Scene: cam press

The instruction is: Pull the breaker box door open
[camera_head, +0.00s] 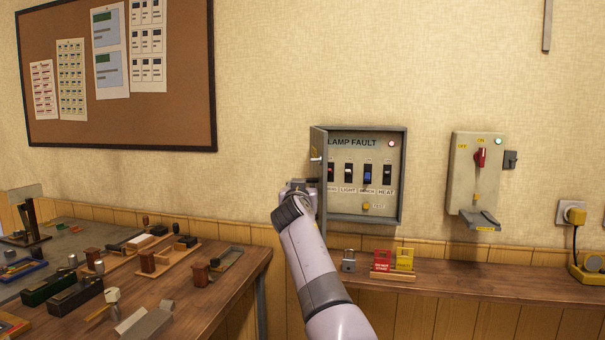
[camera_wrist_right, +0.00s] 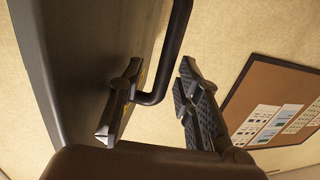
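The grey breaker box (camera_head: 404,175) hangs on the wall with its door (camera_head: 319,150) swung out on the left side, seen nearly edge-on. Inside, a LAMP FAULT panel with several labelled switches (camera_head: 367,174) is exposed. My right gripper (camera_head: 300,186) is at the outer left face of the door, low down. In the right wrist view the right gripper (camera_wrist_right: 160,108) is open, its fingers apart on either side of the dark bent door handle (camera_wrist_right: 172,62). The door (camera_wrist_right: 85,60) fills the left of that view. My left gripper is not in view.
A padlock (camera_head: 348,261) and red and yellow tags (camera_head: 393,260) sit on the wooden shelf (camera_head: 470,277) below the box. A switch box (camera_head: 464,180) is on the wall to the right. A cluttered workbench (camera_head: 215,290) stands at left.

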